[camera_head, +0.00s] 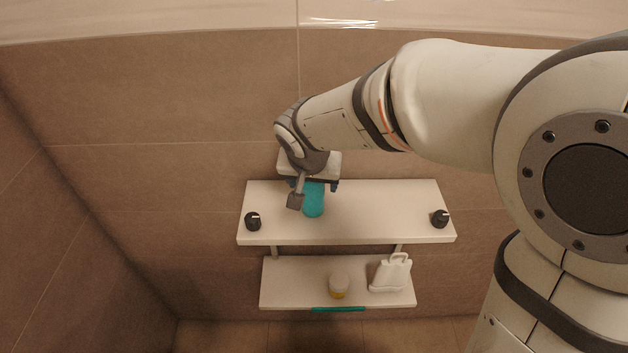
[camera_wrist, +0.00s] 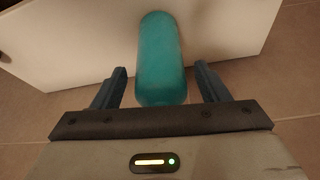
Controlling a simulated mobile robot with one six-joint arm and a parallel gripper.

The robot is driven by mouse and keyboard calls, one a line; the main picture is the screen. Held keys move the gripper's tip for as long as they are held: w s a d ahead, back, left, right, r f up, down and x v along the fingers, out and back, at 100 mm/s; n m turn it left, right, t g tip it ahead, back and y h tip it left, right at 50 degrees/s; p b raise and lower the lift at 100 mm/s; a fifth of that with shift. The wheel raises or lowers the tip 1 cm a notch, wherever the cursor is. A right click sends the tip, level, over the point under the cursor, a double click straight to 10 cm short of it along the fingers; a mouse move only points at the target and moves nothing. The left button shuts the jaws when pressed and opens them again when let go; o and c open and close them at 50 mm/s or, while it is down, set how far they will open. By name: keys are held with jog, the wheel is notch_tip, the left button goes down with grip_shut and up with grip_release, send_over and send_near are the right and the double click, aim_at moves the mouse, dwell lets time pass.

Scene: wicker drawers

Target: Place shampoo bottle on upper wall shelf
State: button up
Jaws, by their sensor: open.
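The teal shampoo bottle (camera_head: 314,203) is at the upper wall shelf (camera_head: 385,205), left of its middle. It looks upright on the shelf, though its base contact is hard to make out. My gripper (camera_head: 314,186) is above and behind it, and part of the arm hides the bottle's top. In the wrist view the bottle (camera_wrist: 161,55) lies between the two dark fingers of my gripper (camera_wrist: 160,78). The fingers are open, with a visible gap on each side of the bottle. The white shelf (camera_wrist: 85,50) shows behind it.
Two black knobs (camera_head: 252,221) (camera_head: 440,219) sit near the upper shelf's ends. The lower shelf (camera_head: 290,285) holds a small yellow-and-white jar (camera_head: 339,285) and a white handled container (camera_head: 391,273). A teal strip (camera_head: 337,309) shows at its front edge. The upper shelf's right half is largely clear.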

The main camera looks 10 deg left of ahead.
jog(key=b+v, duration=0.1)
jog(key=v, duration=1.1)
jog(key=shift+b, duration=0.35)
jog(key=s+d+f, duration=0.2)
jog(key=s+d, duration=0.1)
jog(key=d, duration=0.6)
jog(key=s+d+f+g, duration=0.1)
jog(key=s+d+f, duration=0.2)
jog(key=d, duration=0.6)
jog(key=s+d+f+m, duration=0.1)
jog(key=s+d+f, duration=0.1)
jog(key=d, duration=0.7)
jog(key=shift+s+f+g, duration=0.3)
jog(key=shift+s+f, duration=0.1)
jog(key=shift+f, duration=0.05)
